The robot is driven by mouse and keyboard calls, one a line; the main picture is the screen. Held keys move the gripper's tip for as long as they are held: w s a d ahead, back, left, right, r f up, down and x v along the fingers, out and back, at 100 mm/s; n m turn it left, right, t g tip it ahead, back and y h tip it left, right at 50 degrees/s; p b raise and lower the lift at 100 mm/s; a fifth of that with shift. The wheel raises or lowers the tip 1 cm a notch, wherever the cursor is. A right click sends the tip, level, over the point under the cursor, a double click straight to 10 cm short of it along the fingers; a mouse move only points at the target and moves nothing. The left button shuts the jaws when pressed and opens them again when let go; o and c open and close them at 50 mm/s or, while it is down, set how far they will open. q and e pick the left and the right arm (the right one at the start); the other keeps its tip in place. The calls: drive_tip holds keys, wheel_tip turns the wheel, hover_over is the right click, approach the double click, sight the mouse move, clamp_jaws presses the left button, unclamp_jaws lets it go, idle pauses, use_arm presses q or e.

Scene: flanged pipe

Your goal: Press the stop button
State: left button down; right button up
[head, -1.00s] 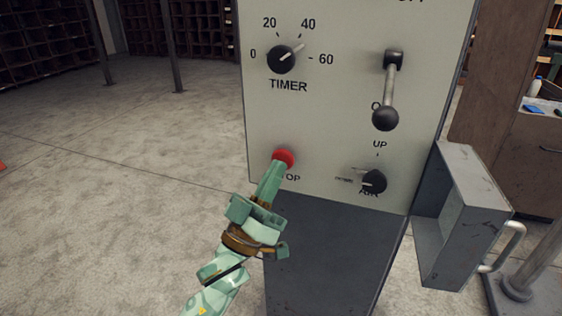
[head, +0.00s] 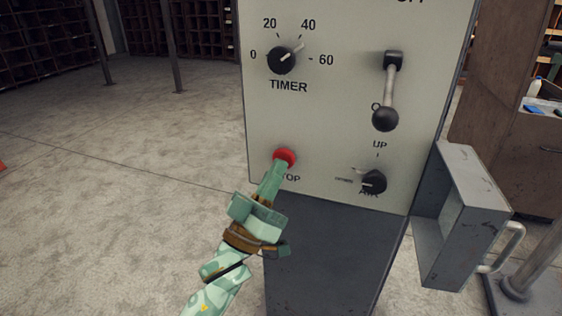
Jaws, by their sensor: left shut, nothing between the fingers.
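The red stop button (head: 285,157) is on the lower left of the pale control panel (head: 330,105), in the head view. The word STOP beneath it is partly covered by my gripper. My left gripper (head: 274,172) is shut and empty, with its tip at the lower left edge of the button. It overlaps the button in the picture; I cannot tell whether it touches or how far the button is pushed in. My right gripper is not in view.
A timer knob (head: 282,60) is above the button. A lever (head: 387,92) and an air knob (head: 373,181) are to the right. A grey open box with a handle (head: 468,213) juts out at the panel's right.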

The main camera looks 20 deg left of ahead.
use_arm(q)
drive_tip(key=shift+s+p, duration=0.5)
drive_tip(key=shift+s, duration=0.4)
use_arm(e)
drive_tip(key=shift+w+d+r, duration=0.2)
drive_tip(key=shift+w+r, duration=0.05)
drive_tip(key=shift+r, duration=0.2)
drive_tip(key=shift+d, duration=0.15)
